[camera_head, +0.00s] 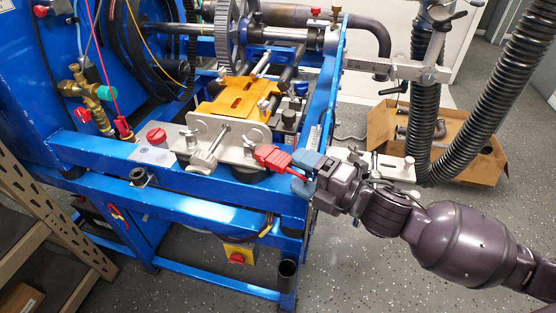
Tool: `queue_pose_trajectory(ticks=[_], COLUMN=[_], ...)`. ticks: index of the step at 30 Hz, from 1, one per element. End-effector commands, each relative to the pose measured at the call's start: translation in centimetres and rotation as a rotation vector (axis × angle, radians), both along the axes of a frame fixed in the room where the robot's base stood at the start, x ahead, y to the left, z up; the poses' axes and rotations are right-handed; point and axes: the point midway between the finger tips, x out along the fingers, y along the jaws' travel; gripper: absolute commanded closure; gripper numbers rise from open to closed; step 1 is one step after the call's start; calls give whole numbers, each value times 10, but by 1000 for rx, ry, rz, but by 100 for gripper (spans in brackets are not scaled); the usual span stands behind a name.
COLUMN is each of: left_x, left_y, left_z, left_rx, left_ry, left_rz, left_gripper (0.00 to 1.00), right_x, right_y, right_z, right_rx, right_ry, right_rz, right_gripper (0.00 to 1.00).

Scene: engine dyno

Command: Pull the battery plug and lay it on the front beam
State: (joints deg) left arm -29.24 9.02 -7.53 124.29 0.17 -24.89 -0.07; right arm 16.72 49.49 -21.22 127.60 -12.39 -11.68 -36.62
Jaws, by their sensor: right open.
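A red plug connector (272,157) sits at the right end of the silver plate on the blue frame. A red part reaches from it to the right, in between the fingers of my right gripper (304,174). The gripper has blue-grey fingertips and comes in from the right. Its jaws are open around or beside the red part; I cannot tell whether they touch it. The front beam (200,196) is the blue bar running across the front of the frame, below and left of the plug. My left gripper is out of view.
The silver plate (233,148) carries clamps, and a red knob (156,136) stands left of it. A yellow box with a red button (238,256) hangs under the beam. Black corrugated hoses (425,120) hang near my right arm. A cardboard box (480,162) sits on the floor behind.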

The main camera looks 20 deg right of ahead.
Motion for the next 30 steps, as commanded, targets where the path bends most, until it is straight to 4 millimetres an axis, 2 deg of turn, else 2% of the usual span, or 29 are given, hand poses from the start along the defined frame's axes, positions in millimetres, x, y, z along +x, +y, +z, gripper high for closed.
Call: queue_pose_trajectory(ticks=[2,7,13,24,30], left_x=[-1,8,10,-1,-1], left_y=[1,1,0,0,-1], left_z=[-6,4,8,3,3], left_rx=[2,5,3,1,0], left_ry=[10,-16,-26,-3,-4], left_rz=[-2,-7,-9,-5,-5], left_gripper=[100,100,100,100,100], right_x=[8,24,37,42,42], right_y=[6,17,26,30,30], right_z=[-3,3,2,0,0], right_rx=[1,1,1,0,0], right_ry=[3,-5,-3,0,0], right_rz=[2,0,-1,0,-1], right_gripper=[30,30,30,30,30])
